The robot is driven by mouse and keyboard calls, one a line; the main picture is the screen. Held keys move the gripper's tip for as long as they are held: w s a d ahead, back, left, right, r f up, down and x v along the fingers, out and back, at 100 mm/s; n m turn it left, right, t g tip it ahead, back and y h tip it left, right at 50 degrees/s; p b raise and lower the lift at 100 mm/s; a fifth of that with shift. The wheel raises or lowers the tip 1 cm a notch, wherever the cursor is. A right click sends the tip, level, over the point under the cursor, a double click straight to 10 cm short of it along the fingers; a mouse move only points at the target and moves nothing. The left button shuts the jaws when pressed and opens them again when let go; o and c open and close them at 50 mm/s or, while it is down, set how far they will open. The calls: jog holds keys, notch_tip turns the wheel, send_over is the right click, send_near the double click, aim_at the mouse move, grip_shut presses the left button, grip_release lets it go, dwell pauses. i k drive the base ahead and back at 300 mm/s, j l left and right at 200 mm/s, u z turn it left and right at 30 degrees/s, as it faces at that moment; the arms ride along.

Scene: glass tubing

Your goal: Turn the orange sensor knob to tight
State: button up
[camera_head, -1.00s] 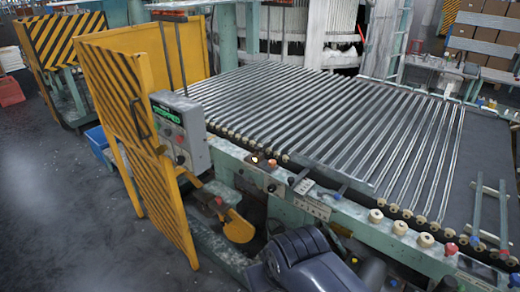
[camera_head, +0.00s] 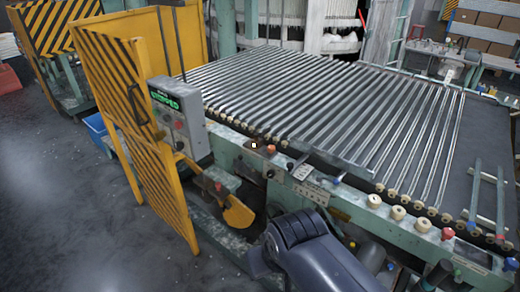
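A small orange-red knob (camera_head: 271,149) sits on the green front rail of the roller machine, just right of a small lit square (camera_head: 254,145). I take it for the sensor knob; its setting is too small to read. Another red knob (camera_head: 447,233) is on the same rail far to the right. My dark blue-grey arm (camera_head: 310,250) rises from the bottom edge, below and right of the orange knob and apart from it. My gripper is not visible.
A grey control box (camera_head: 180,120) with a green display stands left of the rail. A striped yellow guard (camera_head: 150,130) is beside it. Metal rollers (camera_head: 330,110) cover the bed behind the rail. Open dark floor (camera_head: 70,220) lies at the left.

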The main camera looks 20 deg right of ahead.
aim_at(271, 148)
jog(key=i+j+z, duration=0.45)
jog(key=i, duration=0.2)
jog(key=i+j+z, duration=0.45)
jog(key=i, duration=0.2)
